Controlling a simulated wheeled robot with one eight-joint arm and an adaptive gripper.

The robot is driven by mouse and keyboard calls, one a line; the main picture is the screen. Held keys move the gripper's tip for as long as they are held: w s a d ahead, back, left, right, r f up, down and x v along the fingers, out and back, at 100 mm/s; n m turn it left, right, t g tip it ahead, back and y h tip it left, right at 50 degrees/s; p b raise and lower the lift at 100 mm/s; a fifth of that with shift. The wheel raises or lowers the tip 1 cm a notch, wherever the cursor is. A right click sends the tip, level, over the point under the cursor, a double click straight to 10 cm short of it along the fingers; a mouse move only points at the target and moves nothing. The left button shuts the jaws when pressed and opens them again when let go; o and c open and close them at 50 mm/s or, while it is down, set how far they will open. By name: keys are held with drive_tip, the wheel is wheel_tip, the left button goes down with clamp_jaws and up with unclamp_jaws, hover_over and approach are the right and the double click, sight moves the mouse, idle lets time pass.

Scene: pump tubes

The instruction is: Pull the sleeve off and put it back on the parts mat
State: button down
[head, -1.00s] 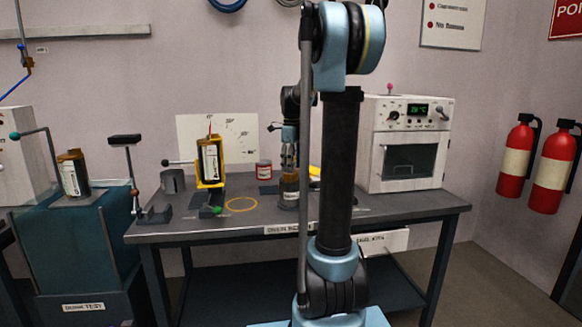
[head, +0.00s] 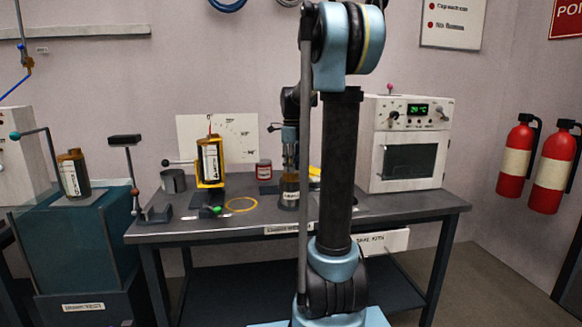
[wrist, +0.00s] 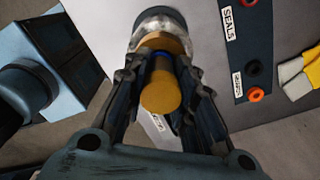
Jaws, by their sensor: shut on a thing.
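My gripper (wrist: 160,98) is shut on a brass-coloured cylinder (wrist: 160,93) that appears to be the sleeve. In the wrist view a blue band (wrist: 161,61) shows just beyond it, then more brass and a pale, glassy end. I cannot tell whether the sleeve still touches the tube. The parts mat (wrist: 243,42), dark blue and labelled SEALS, lies right of my gripper in the wrist view, with a black and an orange ring.
A white oven (head: 410,150) stands right. Another tube (head: 72,174) sits on the teal box.

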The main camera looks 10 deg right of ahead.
drive_tip(key=shift+r, duration=0.8)
idle(0.6)
drive_tip(key=shift+r, duration=2.1)
drive_tip(key=shift+s, duration=0.1)
